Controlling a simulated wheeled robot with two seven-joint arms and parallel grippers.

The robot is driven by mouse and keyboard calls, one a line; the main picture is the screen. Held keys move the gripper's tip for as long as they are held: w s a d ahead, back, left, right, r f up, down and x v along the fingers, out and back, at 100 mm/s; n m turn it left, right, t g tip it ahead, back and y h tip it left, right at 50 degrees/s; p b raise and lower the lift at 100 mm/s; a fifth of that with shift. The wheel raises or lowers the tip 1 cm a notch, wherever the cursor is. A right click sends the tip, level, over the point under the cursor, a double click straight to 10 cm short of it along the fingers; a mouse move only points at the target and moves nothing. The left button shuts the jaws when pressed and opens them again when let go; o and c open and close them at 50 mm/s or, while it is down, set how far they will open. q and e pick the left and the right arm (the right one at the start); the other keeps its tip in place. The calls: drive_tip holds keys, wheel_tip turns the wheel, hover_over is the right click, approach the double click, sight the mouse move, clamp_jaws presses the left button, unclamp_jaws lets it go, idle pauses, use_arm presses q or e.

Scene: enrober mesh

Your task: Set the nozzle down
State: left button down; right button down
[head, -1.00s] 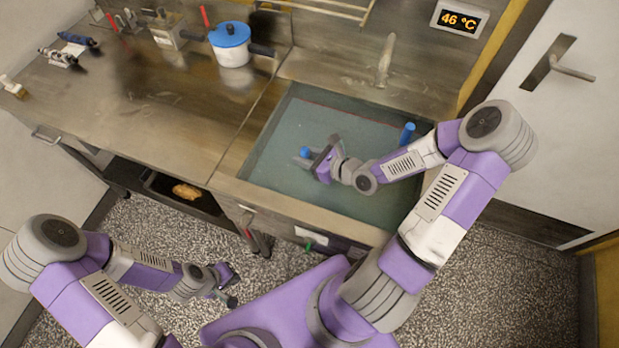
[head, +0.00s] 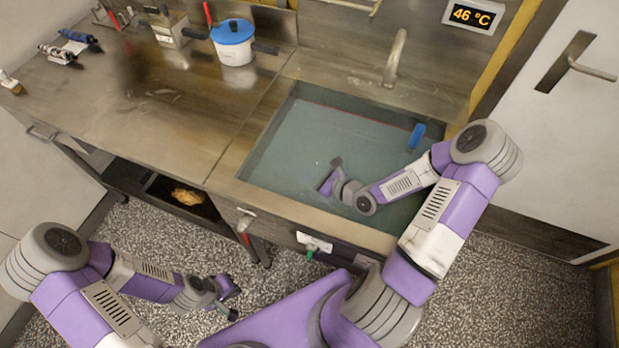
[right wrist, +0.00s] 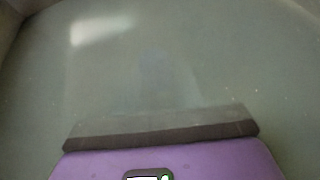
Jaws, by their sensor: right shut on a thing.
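My right gripper (head: 335,162) reaches down into the sink, and its fingertips are under the murky water. In the right wrist view its purple body and dark bar (right wrist: 160,135) show, and the fingers are hidden below. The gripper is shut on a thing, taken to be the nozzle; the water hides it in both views. My left gripper (head: 232,298) is open and empty above the floor, left of my base.
The water-filled sink (head: 262,150) has a blue object (head: 416,136) standing at its right side and a tap (head: 395,58) behind. A blue-lidded pot (head: 236,52) and a metal box (head: 170,32) stand on the counter (head: 150,120). The counter's middle is clear.

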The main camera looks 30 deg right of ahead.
drive_tip(key=shift+f, duration=0.15)
drive_tip(key=c, duration=0.8)
unclamp_jaws()
drive_tip(key=shift+s+d+r, duration=0.2)
drive_tip(key=shift+s+r, duration=0.05)
drive_tip(key=shift+r, duration=0.1)
drive_tip(key=p+v, duration=0.3)
drive_tip(key=v, duration=0.3)
drive_tip(key=shift+s+r+p, duration=0.1)
drive_tip(key=shift+p, duration=0.2)
drive_tip(key=shift+s+d, duration=0.15)
drive_tip(key=shift+s, duration=0.15)
